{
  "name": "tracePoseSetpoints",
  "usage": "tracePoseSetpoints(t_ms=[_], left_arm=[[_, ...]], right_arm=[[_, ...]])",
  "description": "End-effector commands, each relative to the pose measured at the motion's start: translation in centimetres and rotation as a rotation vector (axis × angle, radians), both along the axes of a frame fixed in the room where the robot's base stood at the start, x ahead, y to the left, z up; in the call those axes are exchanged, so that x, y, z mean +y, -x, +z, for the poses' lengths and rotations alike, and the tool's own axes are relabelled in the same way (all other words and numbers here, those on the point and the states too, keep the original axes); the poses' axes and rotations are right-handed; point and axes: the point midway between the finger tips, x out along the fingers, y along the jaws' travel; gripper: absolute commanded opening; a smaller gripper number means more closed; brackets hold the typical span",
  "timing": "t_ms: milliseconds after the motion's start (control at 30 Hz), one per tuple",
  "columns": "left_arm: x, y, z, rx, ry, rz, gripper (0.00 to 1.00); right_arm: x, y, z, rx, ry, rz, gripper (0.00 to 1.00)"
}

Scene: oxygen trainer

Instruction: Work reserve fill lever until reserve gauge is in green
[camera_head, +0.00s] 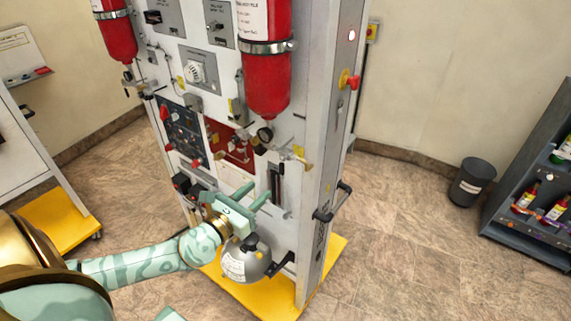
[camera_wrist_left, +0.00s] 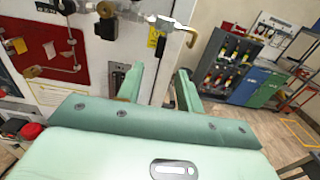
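A tall white trainer panel (camera_head: 310,120) fills the middle of the head view. A small round gauge (camera_head: 265,134) sits below the right red cylinder; its reading is too small to tell. Which part is the reserve fill lever, I cannot read. My left gripper (camera_head: 257,194) is open and empty before the lower panel, below the lever. Its spread fingers also show in the left wrist view (camera_wrist_left: 160,82). My right gripper is not in view.
Red cylinders (camera_head: 266,85) hang above. A grey round vessel (camera_head: 246,262) sits below my left gripper, over the yellow base (camera_head: 325,262). A black side handle (camera_head: 334,203) projects at right. A bin (camera_head: 472,182) and shelf (camera_head: 535,170) stand right; floor between is clear.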

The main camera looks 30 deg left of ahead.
Motion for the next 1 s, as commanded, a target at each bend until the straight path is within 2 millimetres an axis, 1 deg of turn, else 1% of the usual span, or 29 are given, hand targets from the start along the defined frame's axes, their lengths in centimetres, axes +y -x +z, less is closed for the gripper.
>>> tracePoseSetpoints(t_ms=[33, 100, 300, 400, 500, 600, 700, 933, 967, 1000], left_arm=[[0.0, -1.3, 0.4, -0.005, 0.002, 0.003, 0.36], [-0.2, -3.2, 0.5, -0.005, 0.003, 0.003, 0.36], [-0.7, -8.2, 0.3, -0.002, 0.005, 0.002, 0.36], [-0.8, -10.2, 0.2, 0.0, 0.006, 0.002, 0.36], [-0.9, -11.6, 0.0, 0.0, 0.005, 0.002, 0.36], [-1.0, -12.5, 0.0, 0.003, 0.007, 0.001, 0.36], [-1.1, -12.9, 0.0, 0.003, 0.007, 0.001, 0.36], [-1.0, -13.0, 0.0, 0.004, 0.007, 0.001, 0.36], [-1.0, -13.0, 0.0, 0.004, 0.007, 0.001, 0.34], [-1.0, -13.0, 0.0, 0.004, 0.007, 0.001, 0.22]], right_arm=[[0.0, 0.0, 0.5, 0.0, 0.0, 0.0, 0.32], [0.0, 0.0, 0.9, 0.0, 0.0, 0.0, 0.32], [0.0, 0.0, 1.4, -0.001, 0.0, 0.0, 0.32], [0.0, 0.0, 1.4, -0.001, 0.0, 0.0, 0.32], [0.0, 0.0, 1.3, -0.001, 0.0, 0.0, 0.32], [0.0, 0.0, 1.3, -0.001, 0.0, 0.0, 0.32], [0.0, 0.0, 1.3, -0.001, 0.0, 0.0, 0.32], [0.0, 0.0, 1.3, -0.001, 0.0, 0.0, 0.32], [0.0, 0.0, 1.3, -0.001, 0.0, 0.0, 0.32], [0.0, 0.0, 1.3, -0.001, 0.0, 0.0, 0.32]])
